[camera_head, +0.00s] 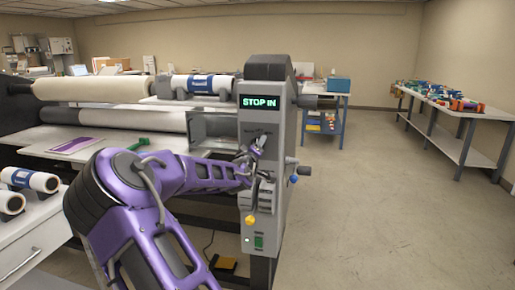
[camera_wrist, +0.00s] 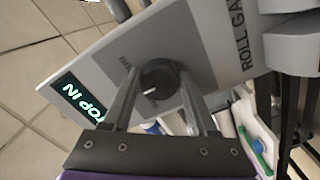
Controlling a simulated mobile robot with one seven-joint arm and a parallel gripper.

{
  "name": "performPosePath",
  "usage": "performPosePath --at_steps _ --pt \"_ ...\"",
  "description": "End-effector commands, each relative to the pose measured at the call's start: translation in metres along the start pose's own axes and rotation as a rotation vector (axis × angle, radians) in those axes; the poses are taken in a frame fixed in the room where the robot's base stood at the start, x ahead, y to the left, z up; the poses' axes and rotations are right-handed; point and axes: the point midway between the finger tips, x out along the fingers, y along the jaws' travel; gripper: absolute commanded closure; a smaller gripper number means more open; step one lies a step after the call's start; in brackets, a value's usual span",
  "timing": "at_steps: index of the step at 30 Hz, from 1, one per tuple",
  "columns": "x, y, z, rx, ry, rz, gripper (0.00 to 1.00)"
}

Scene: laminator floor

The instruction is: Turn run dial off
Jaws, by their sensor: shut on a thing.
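The run dial (camera_wrist: 158,76) is a round black knob with a short white pointer mark on the grey panel (camera_wrist: 195,35) in the wrist view. My gripper (camera_wrist: 160,74) has one finger on either side of the dial and is shut on it. In the head view my gripper (camera_head: 256,146) is at the front of the grey machine column (camera_head: 262,75), below the display, and hides the dial. The display (camera_head: 260,102) reads "STOP IN" in green. It also shows in the wrist view (camera_wrist: 82,97), partly cut off. Small lettering beside the dial is too blurred to read fully.
Below the gripper on the column are a yellow knob (camera_head: 250,220) and a green switch (camera_head: 258,242). A handle with a blue ball (camera_head: 293,179) sticks out right. Large rolls (camera_head: 95,89) lie left. A side table (camera_head: 455,108) stands far right; the floor (camera_head: 370,200) there is clear.

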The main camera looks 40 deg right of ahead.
Motion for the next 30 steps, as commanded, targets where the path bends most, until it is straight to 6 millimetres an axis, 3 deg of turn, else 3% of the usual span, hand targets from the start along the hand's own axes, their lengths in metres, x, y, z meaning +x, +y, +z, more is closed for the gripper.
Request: performPosePath --at_steps 12,13,18,30 --pt "-0.0001 -0.0002 0.0 -0.008 0.0 -0.001 0.97" --pt "-0.0001 -0.0002 -0.0001 -0.008 0.0 -0.001 0.39" --pt "-0.0001 -0.0002 -0.0001 -0.008 0.0 0.0 0.11" --pt "-0.0077 -0.0007 -0.0016 -0.007 0.002 -0.001 0.11"
